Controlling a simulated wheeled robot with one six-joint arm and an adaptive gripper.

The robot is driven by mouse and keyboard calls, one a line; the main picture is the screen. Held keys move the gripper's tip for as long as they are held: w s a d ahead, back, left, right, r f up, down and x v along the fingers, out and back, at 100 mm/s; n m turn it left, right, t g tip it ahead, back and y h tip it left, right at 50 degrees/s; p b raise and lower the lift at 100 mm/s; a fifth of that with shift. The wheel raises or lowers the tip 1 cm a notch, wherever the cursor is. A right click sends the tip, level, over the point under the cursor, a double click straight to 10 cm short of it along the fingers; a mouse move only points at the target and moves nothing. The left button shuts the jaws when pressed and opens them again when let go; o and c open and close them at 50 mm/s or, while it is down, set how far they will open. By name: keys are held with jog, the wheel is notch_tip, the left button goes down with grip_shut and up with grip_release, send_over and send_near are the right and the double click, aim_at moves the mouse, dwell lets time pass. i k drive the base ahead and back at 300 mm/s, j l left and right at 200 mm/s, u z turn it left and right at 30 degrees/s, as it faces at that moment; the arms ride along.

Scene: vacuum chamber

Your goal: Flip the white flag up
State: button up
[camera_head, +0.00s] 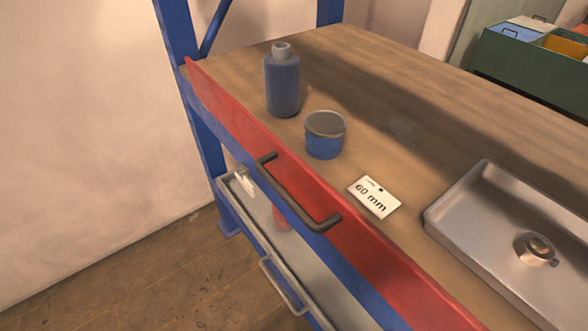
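A white card (374,197) printed "60 mm" is the clearest flag-like thing. It sits on the wooden shelf top (420,120), just behind the red front board, and looks flat or nearly flat. It has a small dark mark near its upper edge. A small white item (245,181) is on the lower level at the left; I cannot tell what it is. My gripper is not in view.
A red front board (375,255) with a dark handle (300,195) runs along the shelf edge. A blue bottle (283,82) and blue tin (325,136) stand left of the card. A metal tray (470,205) holding a round metal part (534,248) is at right. A grey lower tray (315,275) is below.

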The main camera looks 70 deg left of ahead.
aim_at(246, 185)
jog(key=u, duration=1.95)
